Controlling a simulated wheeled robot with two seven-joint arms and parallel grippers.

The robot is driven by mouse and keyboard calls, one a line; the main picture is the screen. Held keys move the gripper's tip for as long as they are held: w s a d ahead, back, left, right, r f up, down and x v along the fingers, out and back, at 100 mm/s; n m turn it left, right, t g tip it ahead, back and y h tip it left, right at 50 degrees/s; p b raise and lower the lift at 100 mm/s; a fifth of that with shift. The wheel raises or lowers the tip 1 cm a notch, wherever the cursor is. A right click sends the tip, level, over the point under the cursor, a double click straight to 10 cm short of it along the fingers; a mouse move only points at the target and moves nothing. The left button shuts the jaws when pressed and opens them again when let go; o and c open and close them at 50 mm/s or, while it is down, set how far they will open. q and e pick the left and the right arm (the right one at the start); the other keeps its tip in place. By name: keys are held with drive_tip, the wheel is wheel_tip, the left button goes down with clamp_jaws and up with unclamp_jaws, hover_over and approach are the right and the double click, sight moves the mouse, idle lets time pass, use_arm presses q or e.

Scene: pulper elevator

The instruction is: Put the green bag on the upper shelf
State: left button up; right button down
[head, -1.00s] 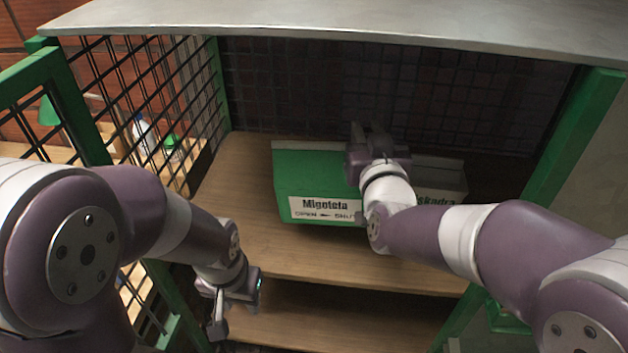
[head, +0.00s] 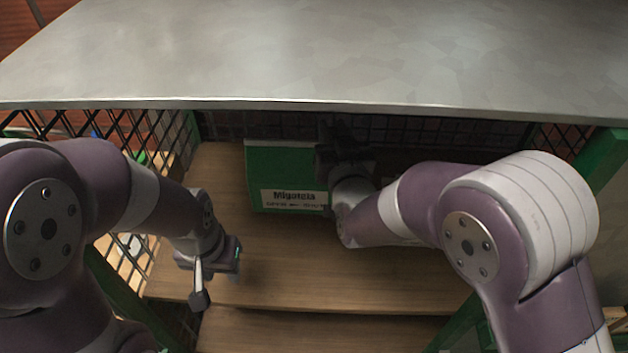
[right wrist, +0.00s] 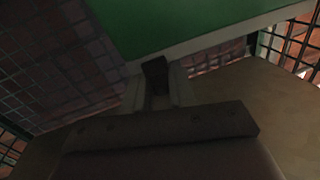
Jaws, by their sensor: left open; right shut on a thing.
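The green bag (head: 286,165) is box-shaped with a white "Migoteia" label. It is over the wooden shelf (head: 330,270), towards the back, under the metal top. I cannot tell whether it rests on the wood. My right gripper (head: 338,148) is at the bag's right side, shut on it; the fingertips are dark and partly hidden. In the right wrist view the bag's green side and pale edge (right wrist: 180,28) fill the top, touching the gripper (right wrist: 156,80). My left gripper (head: 218,277) is open and empty over the shelf's front left.
A broad grey metal top (head: 320,55) overhangs the wooden shelf. Black mesh (head: 150,135) closes the left side and back. Green posts (head: 600,170) stand at the sides. A lower board (head: 320,330) shows below. The wooden shelf's front middle is clear.

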wheel_tip(320, 180, down, 7)
drive_tip(key=shift+w+r+p, duration=0.1)
drive_tip(key=shift+w+p, duration=0.05)
drive_tip(key=shift+p, duration=0.2)
drive_tip(key=shift+f, duration=0.35)
drive_tip(key=c, duration=0.9)
unclamp_jaws()
drive_tip(key=shift+c, duration=0.2)
drive_tip(key=b+v, duration=0.2)
drive_tip(key=v, duration=1)
